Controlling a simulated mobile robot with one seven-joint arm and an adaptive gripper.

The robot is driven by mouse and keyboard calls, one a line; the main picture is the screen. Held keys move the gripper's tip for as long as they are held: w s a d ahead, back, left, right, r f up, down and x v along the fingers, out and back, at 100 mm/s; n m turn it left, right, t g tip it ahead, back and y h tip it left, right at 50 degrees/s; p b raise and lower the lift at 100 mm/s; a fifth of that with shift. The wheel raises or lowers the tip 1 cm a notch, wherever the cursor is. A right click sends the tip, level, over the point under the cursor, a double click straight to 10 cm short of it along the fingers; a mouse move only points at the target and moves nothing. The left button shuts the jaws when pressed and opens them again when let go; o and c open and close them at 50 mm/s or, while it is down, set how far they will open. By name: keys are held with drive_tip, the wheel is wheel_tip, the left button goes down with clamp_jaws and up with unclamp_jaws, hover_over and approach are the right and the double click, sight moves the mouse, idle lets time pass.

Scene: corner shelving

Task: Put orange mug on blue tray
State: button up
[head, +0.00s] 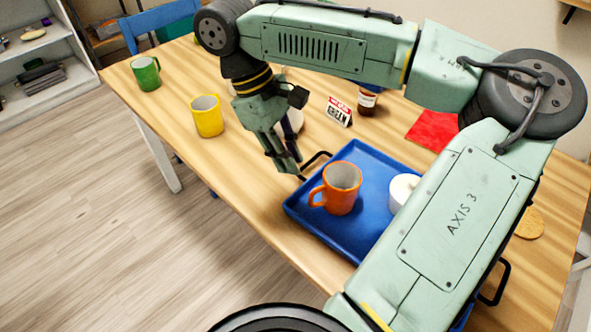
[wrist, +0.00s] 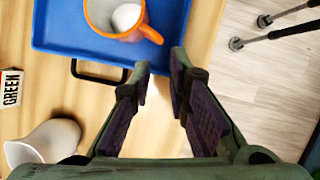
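The orange mug (head: 341,187) stands upright on the blue tray (head: 355,242), near its left end, with its handle toward the left. In the wrist view the mug (wrist: 134,33) sits at the top on the tray (wrist: 60,28), its handle pointing toward my gripper. My gripper (head: 284,168) is just left of the tray, beside its black handle and apart from the mug. In the wrist view my gripper's fingers (wrist: 162,70) are spread with nothing between them.
A white container (head: 402,191) is also on the tray. A yellow mug (head: 207,116), green mug (head: 146,74), small sign (head: 339,111), dark jar (head: 367,101) and red sheet (head: 432,129) are on the wooden table. A white vessel (wrist: 45,143) is close beside my gripper.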

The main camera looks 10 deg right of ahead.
drive_tip(key=shift+a+r, duration=0.1)
drive_tip(key=shift+r, duration=0.2)
drive_tip(key=shift+a, duration=0.1)
